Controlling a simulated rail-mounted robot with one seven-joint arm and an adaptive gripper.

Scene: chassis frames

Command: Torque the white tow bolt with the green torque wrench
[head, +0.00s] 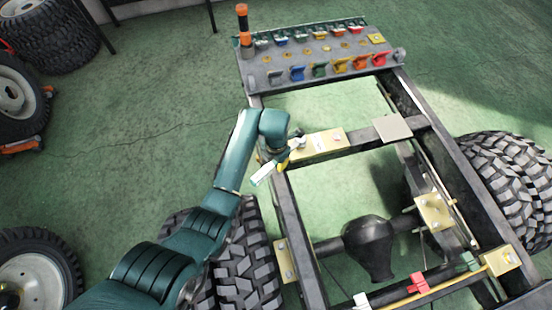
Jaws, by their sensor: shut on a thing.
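My gripper (279,160) is at the left frame rail, beside a pale yellow plate. It is shut on a tool with a pale green and white end (262,175), which points down and left. This may be the green torque wrench; the arm and fingers hide much of it. A small white piece (361,300) sits on the near crossbar at the bottom edge, and may be the white tow bolt. It is partly cut off, and my gripper is well apart from it.
A grey rack (290,64) with several coloured holders spans the far end. An orange and black post (243,24) stands at its left corner. A red piece (418,283) and a green piece (470,260) sit along the near crossbar. Large tyres (508,178) flank the frame.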

